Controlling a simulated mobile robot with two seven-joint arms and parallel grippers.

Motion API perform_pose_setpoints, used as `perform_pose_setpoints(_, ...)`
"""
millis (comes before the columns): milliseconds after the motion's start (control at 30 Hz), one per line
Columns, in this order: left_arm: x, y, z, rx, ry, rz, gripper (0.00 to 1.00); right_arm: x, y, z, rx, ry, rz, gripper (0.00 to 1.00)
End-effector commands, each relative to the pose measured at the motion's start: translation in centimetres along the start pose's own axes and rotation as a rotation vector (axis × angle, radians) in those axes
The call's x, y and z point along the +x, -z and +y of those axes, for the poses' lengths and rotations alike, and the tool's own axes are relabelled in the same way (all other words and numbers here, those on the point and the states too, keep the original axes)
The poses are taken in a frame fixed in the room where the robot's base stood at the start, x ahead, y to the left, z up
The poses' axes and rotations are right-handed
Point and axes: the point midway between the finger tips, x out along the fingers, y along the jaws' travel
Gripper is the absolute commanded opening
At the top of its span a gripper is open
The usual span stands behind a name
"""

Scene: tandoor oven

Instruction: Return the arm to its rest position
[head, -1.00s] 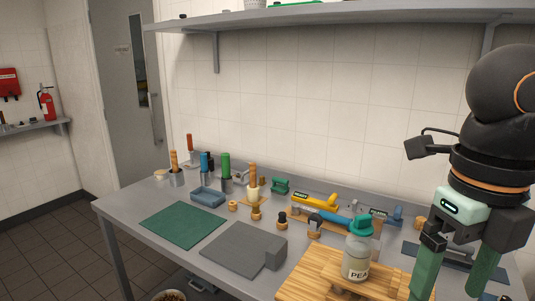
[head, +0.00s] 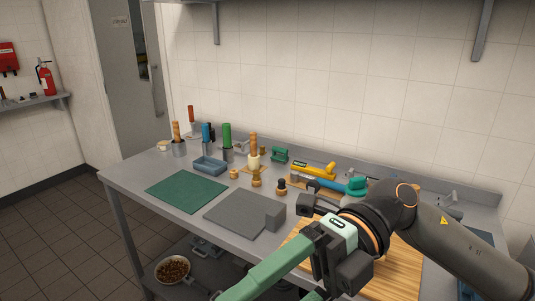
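My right arm comes in from the right and reaches across the front of the table. Its gripper (head: 268,285) points down and to the left, with two green fingers spread apart. The fingertips run close to or past the bottom edge of the view. I see nothing between the fingers. My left gripper is not in view.
The grey table (head: 130,180) holds a green mat (head: 187,190), a grey slab (head: 238,212), a blue tray (head: 209,166) and several tools. A wooden board (head: 405,262) lies partly under my arm. A teal lid (head: 356,186) shows behind it. A bowl (head: 173,270) sits below.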

Motion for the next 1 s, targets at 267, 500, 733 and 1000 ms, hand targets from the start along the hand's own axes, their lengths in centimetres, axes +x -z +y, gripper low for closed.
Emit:
perform_pose_setpoints(267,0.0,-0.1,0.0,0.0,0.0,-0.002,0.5,-2.1,-5.3,2.2,0.139,-0.656,-0.196,0.96)
perform_pose_setpoints(500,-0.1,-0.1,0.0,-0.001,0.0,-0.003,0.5,-8.2,-10.9,-3.2,0.39,-1.111,-0.522,0.96)
perform_pose_setpoints(733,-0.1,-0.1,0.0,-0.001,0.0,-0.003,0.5,-12.9,-13.2,-16.6,0.759,-1.4,-0.923,0.96)
perform_pose_setpoints(1000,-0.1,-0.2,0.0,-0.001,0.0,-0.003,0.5,-12.1,-7.7,-36.3,1.303,-1.495,-1.388,0.96)
